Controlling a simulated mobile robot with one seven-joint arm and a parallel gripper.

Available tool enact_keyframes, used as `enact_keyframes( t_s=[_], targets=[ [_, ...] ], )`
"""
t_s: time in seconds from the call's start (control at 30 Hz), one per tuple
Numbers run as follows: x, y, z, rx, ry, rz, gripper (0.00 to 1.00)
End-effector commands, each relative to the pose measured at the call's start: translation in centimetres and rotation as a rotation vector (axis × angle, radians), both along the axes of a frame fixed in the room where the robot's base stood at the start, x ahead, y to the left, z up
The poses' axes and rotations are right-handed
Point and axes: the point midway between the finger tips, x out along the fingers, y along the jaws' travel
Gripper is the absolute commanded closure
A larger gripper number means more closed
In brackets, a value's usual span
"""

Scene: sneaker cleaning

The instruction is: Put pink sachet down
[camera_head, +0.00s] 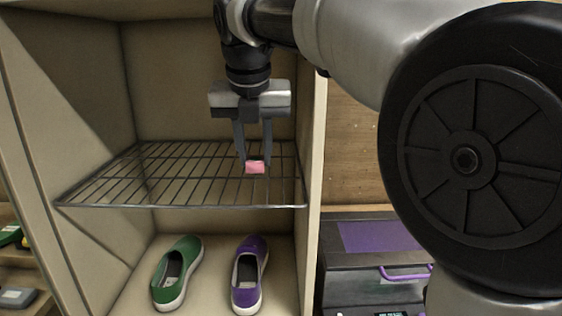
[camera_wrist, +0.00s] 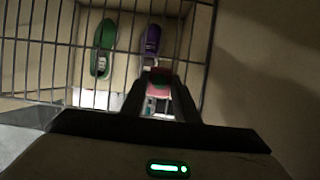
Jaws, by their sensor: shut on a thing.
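The pink sachet (camera_head: 256,167) is between the fingertips of my gripper (camera_head: 255,163), which is shut on it. In the head view the sachet is over the right part of the wire rack (camera_head: 110,180) inside the cabinet. I cannot tell whether it touches the rack's bars. In the wrist view the sachet (camera_wrist: 159,90) shows between the fingers (camera_wrist: 160,82), partly hidden by them, with the rack's bars around it.
Below the rack, a green shoe (camera_head: 178,273) and a purple shoe (camera_head: 250,275) stand on the cabinet floor. The cabinet's right wall (camera_head: 312,150) is close to my gripper. A dark box with a purple panel (camera_head: 375,237) stands outside to the right. The rack's left part is clear.

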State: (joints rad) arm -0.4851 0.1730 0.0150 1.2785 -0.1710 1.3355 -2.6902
Motion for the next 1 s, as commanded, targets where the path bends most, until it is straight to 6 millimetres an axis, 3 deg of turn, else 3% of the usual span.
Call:
enact_keyframes(
  t_s=[0.17,0.47,0.83,0.87,0.93,1.0],
  targets=[
    [1.7,0.1,0.0,0.0,-0.001,0.0,0.94],
    [1.7,0.1,-3.4,0.0,0.0,0.0,0.94],
    [1.7,0.1,-3.8,0.0,-0.001,-0.001,0.94],
    [1.7,0.1,-3.7,0.0,-0.001,-0.001,0.69],
    [1.7,0.1,-3.7,0.0,-0.001,-0.001,0.57],
    [1.7,0.1,-3.7,0.0,-0.001,-0.001,0.54]
  ],
)
